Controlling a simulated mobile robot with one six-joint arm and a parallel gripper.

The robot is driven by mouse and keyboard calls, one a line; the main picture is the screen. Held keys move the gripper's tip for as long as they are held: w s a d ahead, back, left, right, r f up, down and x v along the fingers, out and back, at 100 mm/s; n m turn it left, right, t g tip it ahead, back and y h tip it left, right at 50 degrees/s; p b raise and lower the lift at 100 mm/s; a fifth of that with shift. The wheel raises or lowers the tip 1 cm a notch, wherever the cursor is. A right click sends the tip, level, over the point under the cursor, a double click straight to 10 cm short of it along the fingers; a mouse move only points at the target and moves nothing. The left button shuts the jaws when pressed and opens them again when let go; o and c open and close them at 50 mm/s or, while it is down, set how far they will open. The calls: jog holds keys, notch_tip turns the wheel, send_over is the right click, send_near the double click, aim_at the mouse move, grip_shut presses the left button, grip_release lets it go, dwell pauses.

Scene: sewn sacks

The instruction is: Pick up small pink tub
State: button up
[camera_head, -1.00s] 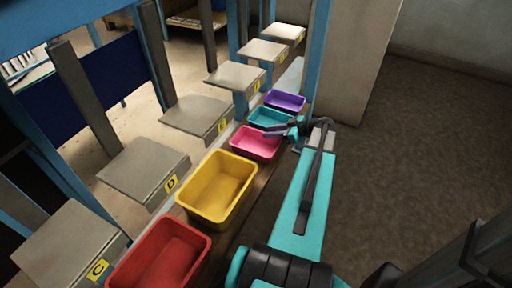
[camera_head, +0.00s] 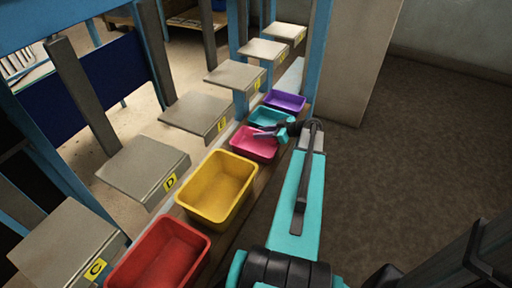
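The small pink tub (camera_head: 250,148) sits in a row of tubs on a narrow ledge, between the yellow tub (camera_head: 216,188) and the teal tub (camera_head: 266,117). It looks empty. My gripper (camera_head: 264,134) is at the pink tub's far right side, with its dark fingers reaching over the rim and opening. The fingers hide part of the far rim. The gripper is too small in view to tell whether it is open or shut, or whether it touches the tub.
A red tub (camera_head: 160,256) is nearest and a purple tub (camera_head: 285,101) farthest. Grey platforms with yellow letter tags, such as D (camera_head: 145,168), line the left. A blue post (camera_head: 318,55) stands beyond the tubs. The floor at right (camera_head: 420,140) is clear.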

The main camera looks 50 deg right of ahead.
grip_shut()
dwell(0.4)
notch_tip(320, 180, up, 10)
jog(key=shift+p, duration=0.7)
jog(key=shift+s, duration=0.15)
dwell(0.4)
